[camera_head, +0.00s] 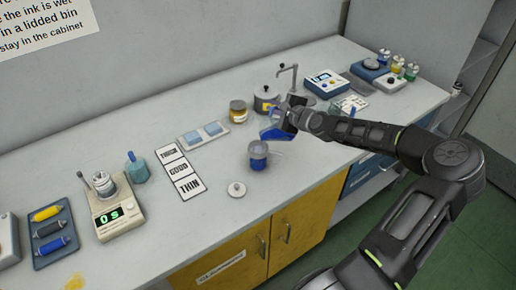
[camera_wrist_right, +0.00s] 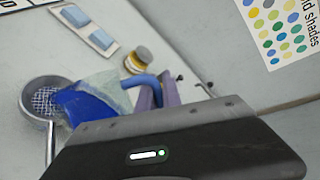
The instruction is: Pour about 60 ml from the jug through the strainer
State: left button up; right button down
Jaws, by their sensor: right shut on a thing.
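The jug (camera_head: 271,133) is a clear vessel with blue liquid. My right gripper (camera_head: 291,118) is shut on its blue handle, which shows in the right wrist view (camera_wrist_right: 142,81). The jug looks tilted, its lip toward the strainer (camera_head: 258,146), a round mesh with a thin handle. In the right wrist view the jug (camera_wrist_right: 84,102) is close beside the strainer (camera_wrist_right: 43,101) and partly overlaps its rim. The strainer sits on a cup with blue in it (camera_head: 258,162). I cannot make out a falling stream. My left gripper is not in view.
A small white lid (camera_head: 236,189) lies in front of the cup. A tray with blue pads (camera_head: 204,135), an amber jar (camera_head: 238,111) and a grey pot (camera_head: 265,100) stand behind. THICK/GOOD/THIN cards (camera_head: 179,172) and a scale (camera_head: 118,212) are left. The front bench is mostly clear.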

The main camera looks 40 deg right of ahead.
jog(key=shift+b, duration=0.3)
jog(key=shift+s+d, duration=0.1)
jog(key=shift+f+m, duration=0.15)
jog(key=shift+m, duration=0.15)
dwell(0.7)
jog(key=shift+s+d+f+m+t+y+b, duration=0.1)
jog(key=shift+d+f+m+t+y+b, duration=0.2)
jog(key=shift+m, duration=0.3)
jog(key=shift+s+d+f+m+t+y+b, duration=0.1)
jog(key=shift+d+m+t+y+b, duration=0.1)
jog(key=shift+m+t+y+b, duration=0.3)
